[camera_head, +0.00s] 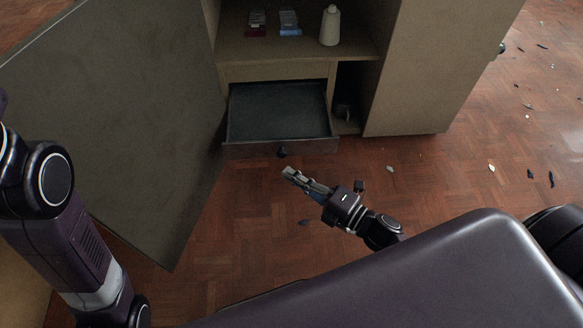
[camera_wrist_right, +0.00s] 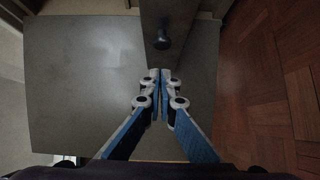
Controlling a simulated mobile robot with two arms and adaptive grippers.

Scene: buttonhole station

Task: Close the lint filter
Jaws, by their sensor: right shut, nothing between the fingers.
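The lint filter appears as a shallow drawer (camera_head: 278,112) with a dark inside, pulled out of the cabinet and empty as far as I see. Its front (camera_head: 310,147) carries a small dark knob (camera_head: 282,152). The knob also shows in the right wrist view (camera_wrist_right: 162,41), just beyond my fingertips. My right gripper (camera_head: 288,172) is shut and empty, in front of the drawer and a little apart from the knob in the head view. In the right wrist view its fingertips (camera_wrist_right: 160,74) are together. My left gripper is out of view; only my left arm shows.
A large cabinet door (camera_head: 110,110) stands open on the left. The shelf above the drawer (camera_head: 300,47) holds a pale bottle (camera_head: 330,26), a red packet (camera_head: 257,24) and a blue one (camera_head: 289,24). Small chips lie on the wooden floor (camera_head: 480,130). Floor in front of the drawer is mostly clear.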

